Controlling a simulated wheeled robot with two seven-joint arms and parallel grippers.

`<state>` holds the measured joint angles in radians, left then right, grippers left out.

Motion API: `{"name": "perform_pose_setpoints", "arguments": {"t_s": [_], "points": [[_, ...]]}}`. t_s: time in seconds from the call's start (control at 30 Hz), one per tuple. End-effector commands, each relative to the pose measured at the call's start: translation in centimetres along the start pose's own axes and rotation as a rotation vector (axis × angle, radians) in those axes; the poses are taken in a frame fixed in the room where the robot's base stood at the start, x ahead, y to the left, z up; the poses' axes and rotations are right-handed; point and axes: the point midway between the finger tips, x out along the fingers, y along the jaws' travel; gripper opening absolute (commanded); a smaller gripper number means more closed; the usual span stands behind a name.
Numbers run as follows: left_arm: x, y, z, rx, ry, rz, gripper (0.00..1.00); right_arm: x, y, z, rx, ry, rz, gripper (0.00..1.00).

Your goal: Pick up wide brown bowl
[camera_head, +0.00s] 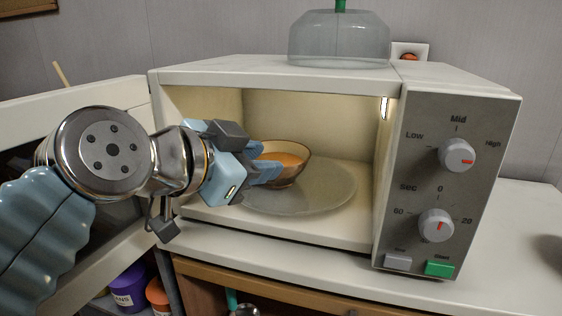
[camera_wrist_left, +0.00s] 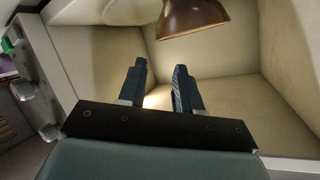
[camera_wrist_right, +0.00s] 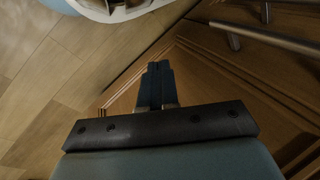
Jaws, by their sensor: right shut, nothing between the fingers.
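The wide brown bowl (camera_head: 293,161), orange-brown inside, stands upright on the round glass plate (camera_head: 318,195) inside the open microwave (camera_head: 275,75). My left gripper (camera_head: 269,172) reaches in from the left and overlaps the bowl's left side in the head view. In the left wrist view, the left fingers (camera_wrist_left: 160,72) are spread with nothing between them, and the bowl (camera_wrist_left: 193,17) is beyond their tips at the top. Contact with the bowl cannot be told. My right gripper (camera_wrist_right: 157,68) is shut and empty, over wooden surfaces in its wrist view.
The microwave door (camera_head: 95,95) is swung open on the left, behind my left arm. The control panel (camera_head: 447,180) borders the opening on the right. A clear cover (camera_head: 340,38) sits on top. The microwave stands on a white counter (camera_head: 500,245), with drawers below.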

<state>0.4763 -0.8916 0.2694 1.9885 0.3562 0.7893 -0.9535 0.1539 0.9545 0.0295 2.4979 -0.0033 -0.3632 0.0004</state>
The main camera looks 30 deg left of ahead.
Motion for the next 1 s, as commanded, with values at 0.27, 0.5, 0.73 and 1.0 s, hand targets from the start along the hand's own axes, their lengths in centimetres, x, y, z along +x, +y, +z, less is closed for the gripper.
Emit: {"name": "perform_pose_setpoints", "arguments": {"t_s": [0.27, 0.5, 0.73, 1.0], "points": [[5.5, 0.0, 0.1, -0.002, -0.003, 0.002, 0.34, -0.4, -0.2, 0.0, 0.0, 0.0, 0.0, 0.0], [7.7, 0.0, 0.2, -0.003, -0.004, 0.001, 0.34, -0.8, -0.3, 0.0, -0.001, -0.001, -0.001, 0.0], [11.1, 0.1, 0.4, -0.002, -0.003, 0.001, 0.34, -1.2, -0.5, 0.0, -0.002, -0.001, -0.001, 0.0], [11.6, 0.1, 0.4, -0.001, 0.0, -0.001, 0.34, -1.2, -0.5, 0.0, -0.002, -0.001, -0.001, 0.0]]}}
